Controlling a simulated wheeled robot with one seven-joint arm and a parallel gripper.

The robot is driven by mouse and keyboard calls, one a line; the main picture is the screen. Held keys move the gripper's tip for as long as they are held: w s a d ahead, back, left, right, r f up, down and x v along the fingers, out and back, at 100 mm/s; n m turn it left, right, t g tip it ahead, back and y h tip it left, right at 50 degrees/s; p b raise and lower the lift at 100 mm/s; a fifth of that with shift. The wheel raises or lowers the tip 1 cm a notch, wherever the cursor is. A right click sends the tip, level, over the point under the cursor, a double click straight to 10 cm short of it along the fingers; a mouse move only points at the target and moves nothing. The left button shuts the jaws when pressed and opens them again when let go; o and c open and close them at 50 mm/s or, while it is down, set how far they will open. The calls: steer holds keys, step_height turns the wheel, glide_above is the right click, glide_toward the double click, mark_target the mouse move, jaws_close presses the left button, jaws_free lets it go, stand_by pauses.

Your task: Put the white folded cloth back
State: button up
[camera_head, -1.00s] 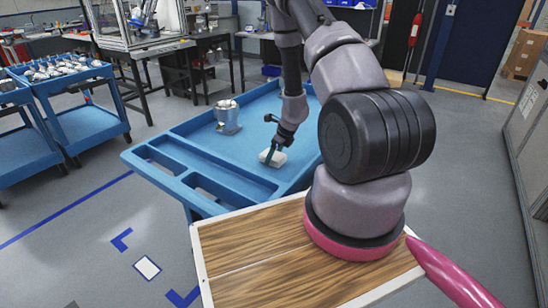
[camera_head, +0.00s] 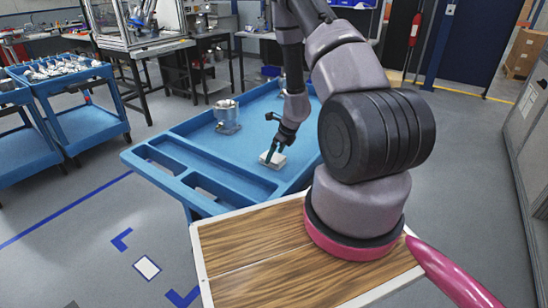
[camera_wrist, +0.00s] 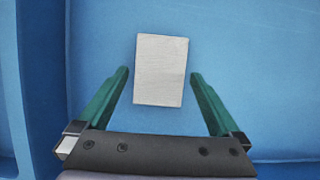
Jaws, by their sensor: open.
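The white folded cloth (camera_head: 273,160) lies flat on the blue cart's tray (camera_head: 245,168), near its front right part. My gripper (camera_head: 272,155) is above the cloth, its fingers pointing down. In the wrist view the cloth (camera_wrist: 161,69) lies between and a little beyond the open green fingers of my gripper (camera_wrist: 160,80), with blue tray surface showing on both sides. The fingers are apart from the cloth's sides. I cannot tell how high the fingertips are over the tray.
A metal housing (camera_head: 227,116) stands on the tray to the left of my arm. The tray has a raised rim and slotted compartments (camera_head: 171,167) along its left front edge. Another blue cart (camera_head: 88,125) with metal parts stands at the far left.

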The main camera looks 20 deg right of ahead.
steer(key=v, duration=1)
steer(key=s+a+r+n+t+y, duration=0.1)
steer(key=a+r+n, duration=0.3)
steer(key=r, duration=0.5)
steer(key=s+a+r+n+y, duration=0.1)
steer(key=a+r+n, duration=0.25)
steer(key=r, duration=0.55)
steer(key=s+a+r+n+t+y, duration=0.15)
steer(key=a+r+n, duration=0.3)
steer(key=r, duration=0.45)
steer(key=s+r+n+h, duration=0.2)
steer(key=s+r+n, duration=0.4)
steer(key=s, duration=0.3)
steer(key=s+r+n+t+h, duration=0.1)
steer(key=s+r+n+h, duration=0.1)
steer(key=s+r+n, duration=0.5)
steer(key=s+r, duration=0.1)
steer(key=s, duration=0.2)
steer(key=shift+s+d, duration=0.25)
steer(key=shift+d+r, duration=0.1)
